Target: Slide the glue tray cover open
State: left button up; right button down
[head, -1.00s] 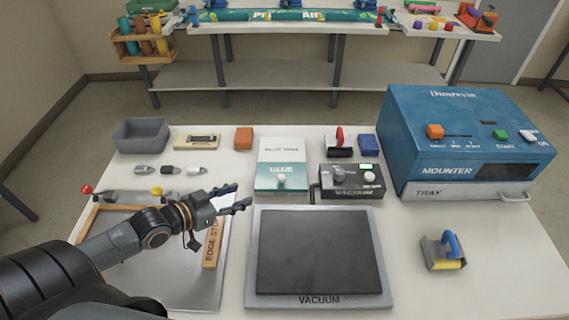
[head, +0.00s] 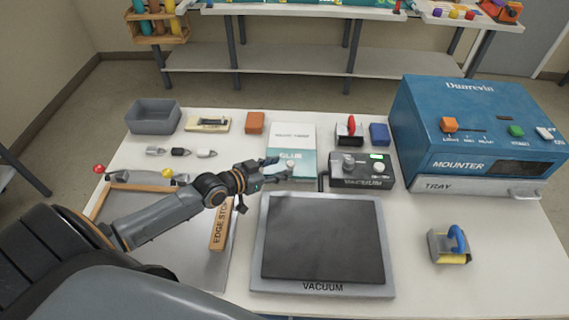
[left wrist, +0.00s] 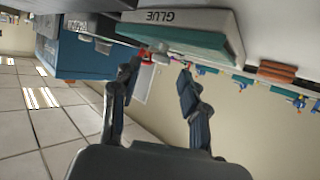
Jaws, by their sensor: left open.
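The glue tray (head: 291,137) lies at the back middle of the table, with a white cover, a teal front part marked GLUE and a pale round knob (head: 290,165) near its front. The cover appears shut. My left gripper (head: 286,174) is open and empty, its fingers pointing at the tray's front edge just by the knob. I cannot tell whether they touch it. In the left wrist view the tray (left wrist: 200,28) shows upside down beyond the spread fingers (left wrist: 160,82). My right gripper is not in view.
The vacuum control box (head: 361,181) stands close to the tray's right. The vacuum plate (head: 259,268) lies in front. A blue mounter (head: 475,125) fills the right side. An edge-stop strip (head: 219,225) lies under my left arm. A grey bin (head: 154,117) stands back left.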

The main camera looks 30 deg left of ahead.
aim_at(289, 164)
pick_arm(q)
jog(key=shift+x, duration=1.5)
grip_shut()
